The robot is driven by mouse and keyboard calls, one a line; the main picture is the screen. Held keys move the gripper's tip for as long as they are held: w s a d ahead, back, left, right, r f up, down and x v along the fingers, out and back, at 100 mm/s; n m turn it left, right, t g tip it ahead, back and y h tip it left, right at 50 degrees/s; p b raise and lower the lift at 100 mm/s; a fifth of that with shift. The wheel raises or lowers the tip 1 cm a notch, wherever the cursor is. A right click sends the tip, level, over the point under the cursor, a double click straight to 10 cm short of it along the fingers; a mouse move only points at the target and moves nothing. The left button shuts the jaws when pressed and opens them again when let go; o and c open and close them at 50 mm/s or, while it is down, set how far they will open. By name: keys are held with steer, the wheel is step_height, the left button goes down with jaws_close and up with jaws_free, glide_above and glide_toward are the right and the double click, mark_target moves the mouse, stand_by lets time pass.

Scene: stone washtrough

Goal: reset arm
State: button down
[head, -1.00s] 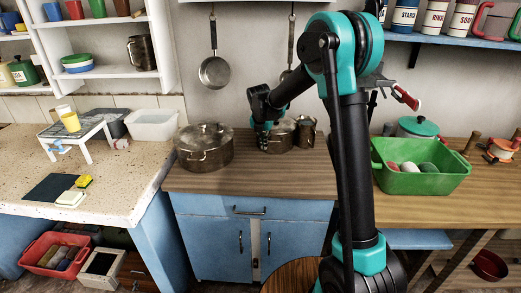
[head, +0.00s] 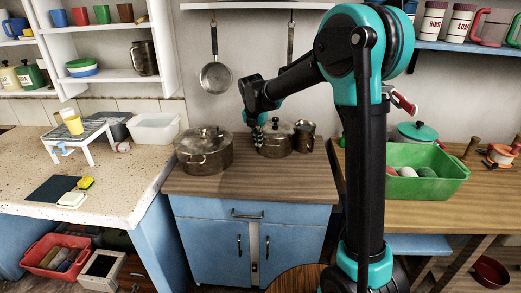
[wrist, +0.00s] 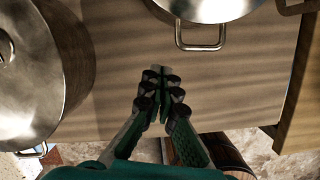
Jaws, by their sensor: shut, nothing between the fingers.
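My gripper (wrist: 160,85) is shut and empty in the wrist view, pointing down over the wooden worktop (wrist: 105,122). In the head view my gripper (head: 259,138) is small and partly hidden by my arm, just left of the smaller lidded pot. The larger lidded pot (head: 204,152) stands to its left. In the wrist view the larger pot (wrist: 40,70) is at the left and the smaller pot (wrist: 208,8) is at the top, with its handle toward my fingers. The fingers appear apart from both pots.
A metal jug (head: 304,136) stands right of the smaller pot (head: 276,140). A green tub (head: 420,178) sits on the right counter. A white basin (head: 156,128) and small stand (head: 85,140) are on the left counter. The front of the wooden worktop is clear.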

steer(key=s+d+f+m, duration=0.2)
steer(key=s+d+m, duration=1.3)
steer(key=d+m, duration=0.2)
steer(key=s+d+f+m, duration=0.3)
steer(key=s+f+m, duration=0.1)
steer(key=s+m, duration=0.3)
steer(key=s+d+f+m+t, duration=0.1)
steer(key=s+d+f+m, duration=0.2)
steer(key=s+m, duration=0.5)
steer(key=shift+s+d+f+t+y, duration=0.15)
steer(key=shift+d+f+t+y, duration=0.2)
steer(key=shift+f, duration=0.25)
